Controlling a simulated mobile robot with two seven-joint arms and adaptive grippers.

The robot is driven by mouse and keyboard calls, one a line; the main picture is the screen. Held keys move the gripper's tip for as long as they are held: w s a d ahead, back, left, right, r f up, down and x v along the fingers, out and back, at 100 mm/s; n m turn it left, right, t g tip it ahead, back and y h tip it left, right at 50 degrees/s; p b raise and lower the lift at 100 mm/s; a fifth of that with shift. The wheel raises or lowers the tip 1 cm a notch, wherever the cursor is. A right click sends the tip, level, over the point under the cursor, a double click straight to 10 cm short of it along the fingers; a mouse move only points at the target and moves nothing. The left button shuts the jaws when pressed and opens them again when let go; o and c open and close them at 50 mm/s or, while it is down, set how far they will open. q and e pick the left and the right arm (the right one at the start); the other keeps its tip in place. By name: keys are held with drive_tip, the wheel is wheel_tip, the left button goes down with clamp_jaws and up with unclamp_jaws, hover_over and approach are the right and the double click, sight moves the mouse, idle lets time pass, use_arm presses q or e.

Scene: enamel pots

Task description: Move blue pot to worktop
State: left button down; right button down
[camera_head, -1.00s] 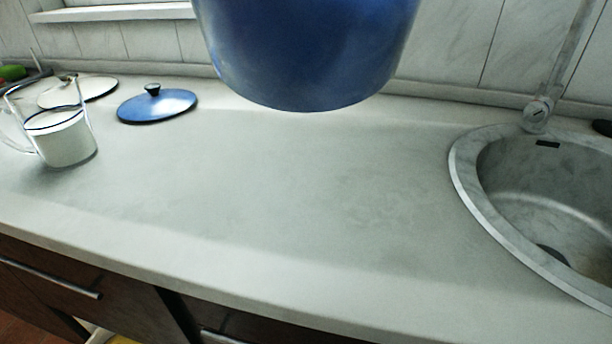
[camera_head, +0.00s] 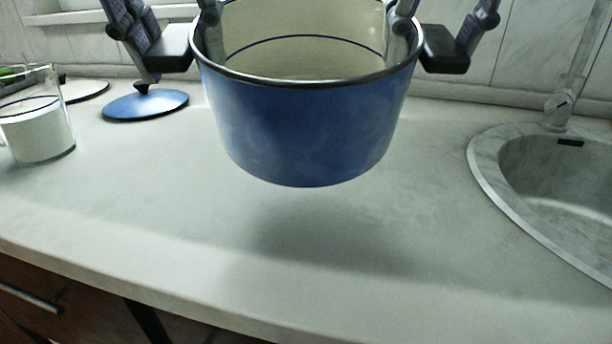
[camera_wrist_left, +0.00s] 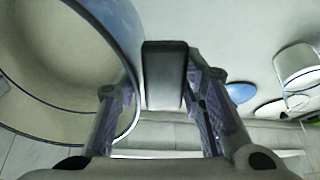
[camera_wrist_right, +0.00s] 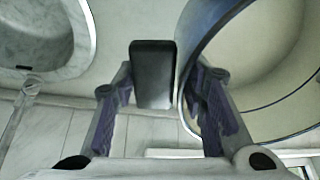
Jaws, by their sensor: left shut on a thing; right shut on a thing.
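The blue pot (camera_head: 305,125) hangs upright above the grey worktop (camera_head: 430,250), with a gap and its shadow below it. It has a cream inside, a dark rim and two black side handles. My left gripper (camera_head: 172,48) is shut on the left handle (camera_wrist_left: 165,75), one finger inside the pot and one outside. My right gripper (camera_head: 440,42) is shut on the right handle (camera_wrist_right: 152,75) in the same way. Both wrist views show the handle between the fingers and the pot wall beside it. The visible inside of the pot is empty.
A round sink (camera_head: 510,175) lies at the right with a tap (camera_head: 558,108) behind it. The worktop below and in front of the pot is clear.

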use_arm(q)
drive_tip(key=c, duration=1.2)
unclamp_jaws()
drive_tip(key=shift+d, duration=0.15)
use_arm(e)
drive_tip(key=c, duration=1.1)
unclamp_jaws()
drive_tip(key=shift+a, duration=0.15)
use_arm(q)
drive_tip(key=shift+o, duration=0.7)
use_arm(e)
drive_tip(key=shift+o, duration=0.6)
use_arm(q)
drive_tip(key=shift+s+r, duration=0.1)
drive_tip(key=shift+r, duration=0.05)
drive_tip(key=v, duration=0.7)
use_arm(e)
drive_tip(key=shift+r, duration=0.1)
use_arm(q)
drive_tip(key=shift+r, duration=0.1)
use_arm(e)
drive_tip(key=v, duration=0.7)
drive_tip(key=shift+s+r, duration=0.15)
drive_tip(key=shift+r, duration=0.05)
